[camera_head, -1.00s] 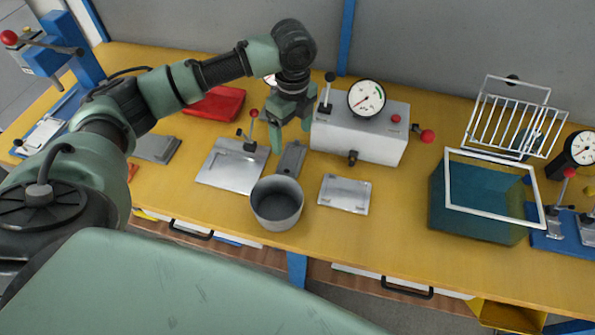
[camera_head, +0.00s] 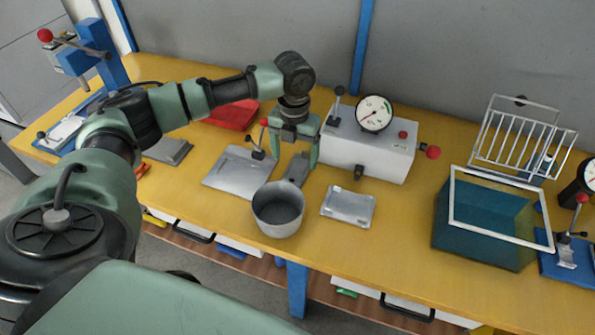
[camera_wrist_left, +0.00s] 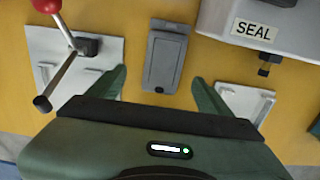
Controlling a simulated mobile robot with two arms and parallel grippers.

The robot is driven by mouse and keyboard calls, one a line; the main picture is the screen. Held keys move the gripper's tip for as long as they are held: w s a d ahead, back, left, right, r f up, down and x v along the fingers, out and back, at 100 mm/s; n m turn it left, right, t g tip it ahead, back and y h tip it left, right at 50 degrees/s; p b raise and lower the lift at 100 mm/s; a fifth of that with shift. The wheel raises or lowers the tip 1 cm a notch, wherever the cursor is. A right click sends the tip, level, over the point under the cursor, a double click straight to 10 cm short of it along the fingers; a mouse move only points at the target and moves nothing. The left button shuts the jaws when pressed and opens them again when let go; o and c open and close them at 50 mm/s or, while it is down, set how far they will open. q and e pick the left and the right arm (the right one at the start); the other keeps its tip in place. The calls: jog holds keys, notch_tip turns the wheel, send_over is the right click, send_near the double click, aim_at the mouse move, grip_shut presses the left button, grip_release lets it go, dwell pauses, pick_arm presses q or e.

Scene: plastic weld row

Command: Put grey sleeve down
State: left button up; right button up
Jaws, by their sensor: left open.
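A flat, dark grey rectangular piece with a recessed face, which looks like the grey sleeve (camera_head: 297,168), lies on the yellow bench between two metal plates. In the left wrist view the grey sleeve (camera_wrist_left: 165,60) lies just beyond the fingertips, with bare bench around it. My left gripper (camera_head: 296,157) is open and empty, its fingers apart on either side of the sleeve's line; its fingers also show in the left wrist view (camera_wrist_left: 159,80). Whether the fingertips are level with the sleeve or above it is hard to tell. My right gripper is not in view.
A grey round pot (camera_head: 278,210) stands close in front of the sleeve. A lever plate (camera_head: 235,172) is to the left, a small metal plate (camera_head: 348,206) to the right. The sealing box (camera_head: 370,150) with a gauge stands behind right. A teal bin (camera_head: 480,228) is further right.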

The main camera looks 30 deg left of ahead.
aim_at(296, 171)
pick_arm(q)
jog(key=f, duration=0.3)
jog(key=shift+s+d+f, duration=0.15)
jog(key=shift+d+f, duration=0.15)
jog(key=shift+f, duration=0.5)
jog(key=shift+r, duration=0.1)
jog(key=c, duration=1.6)
